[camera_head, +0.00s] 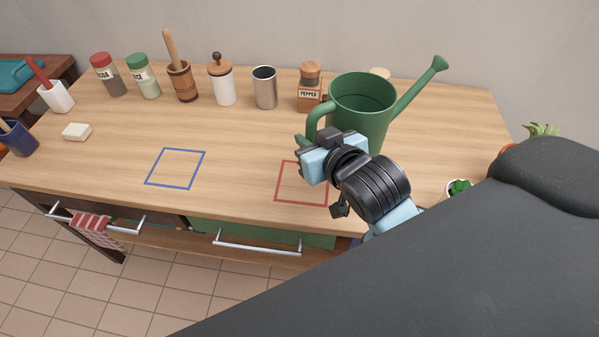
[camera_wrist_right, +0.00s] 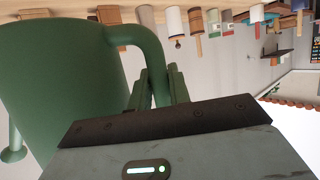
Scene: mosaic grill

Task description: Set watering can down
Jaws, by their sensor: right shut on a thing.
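The green watering can (camera_head: 362,112) is upright at the right part of the wooden counter in the head view, its spout pointing right and its handle on the left. I cannot tell whether its base touches the counter, as my arm hides it. My right gripper (camera_head: 309,142) is shut on the can's handle. In the right wrist view the can (camera_wrist_right: 60,85) fills the left side, and the gripper fingers (camera_wrist_right: 160,88) are at the lower part of the curved handle. My left gripper is not in view.
A red square outline (camera_head: 279,190) and a blue one (camera_head: 150,180) mark the wooden counter (camera_head: 225,140). A pepper jar (camera_head: 309,88), a metal cup (camera_head: 264,88) and several other containers stand along the back. A small potted plant (camera_head: 459,188) is at the right. The counter's middle is clear.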

